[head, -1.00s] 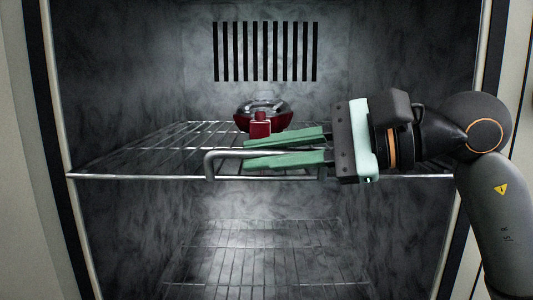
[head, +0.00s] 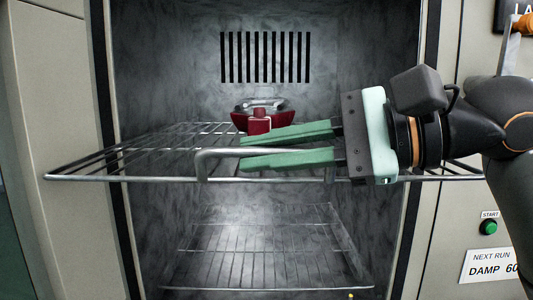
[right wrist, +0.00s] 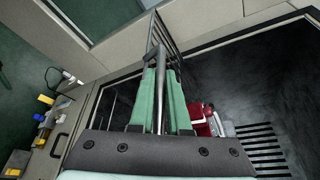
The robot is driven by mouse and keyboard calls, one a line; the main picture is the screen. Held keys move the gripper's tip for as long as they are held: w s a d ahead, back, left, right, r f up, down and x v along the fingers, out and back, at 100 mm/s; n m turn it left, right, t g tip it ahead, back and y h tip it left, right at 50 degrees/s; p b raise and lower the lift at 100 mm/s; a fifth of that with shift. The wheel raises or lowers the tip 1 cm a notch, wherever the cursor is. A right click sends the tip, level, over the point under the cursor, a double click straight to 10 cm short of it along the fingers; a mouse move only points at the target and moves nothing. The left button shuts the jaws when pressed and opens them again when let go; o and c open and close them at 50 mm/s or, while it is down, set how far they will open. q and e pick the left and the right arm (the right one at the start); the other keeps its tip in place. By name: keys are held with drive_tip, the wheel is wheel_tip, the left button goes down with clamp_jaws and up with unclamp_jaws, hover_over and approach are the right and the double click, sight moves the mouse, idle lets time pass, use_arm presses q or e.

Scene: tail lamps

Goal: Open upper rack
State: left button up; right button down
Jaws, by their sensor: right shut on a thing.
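The upper rack (head: 110,179) is a silver wire shelf. In the head view its front edge stands out in front of the chamber opening. A bent bar handle (head: 203,168) is fixed at the middle of its front edge. My right gripper (head: 243,152), with green fingers, comes in from the right and is shut on this handle. The right wrist view shows the handle bar (right wrist: 161,85) between the two fingers. A red and clear tail lamp (head: 262,113) sits on the rack behind the fingers, partly hidden by them. My left gripper is not in view.
A lower wire rack (head: 265,288) sits inside the chamber with nothing seen on it. The back wall has a slotted vent (head: 265,57). A green start button (head: 489,227) and a "NEXT RUN" sign (head: 488,265) are on the right panel.

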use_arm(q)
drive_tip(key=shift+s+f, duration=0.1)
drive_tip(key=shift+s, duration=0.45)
use_arm(e)
drive_tip(key=shift+s, duration=1.05)
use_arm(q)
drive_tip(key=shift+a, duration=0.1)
use_arm(e)
drive_tip(key=c, duration=0.9)
unclamp_jaws()
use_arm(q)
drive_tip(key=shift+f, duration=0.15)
use_arm(e)
drive_tip(key=v, duration=1.2)
drive_tip(key=shift+d, duration=0.25)
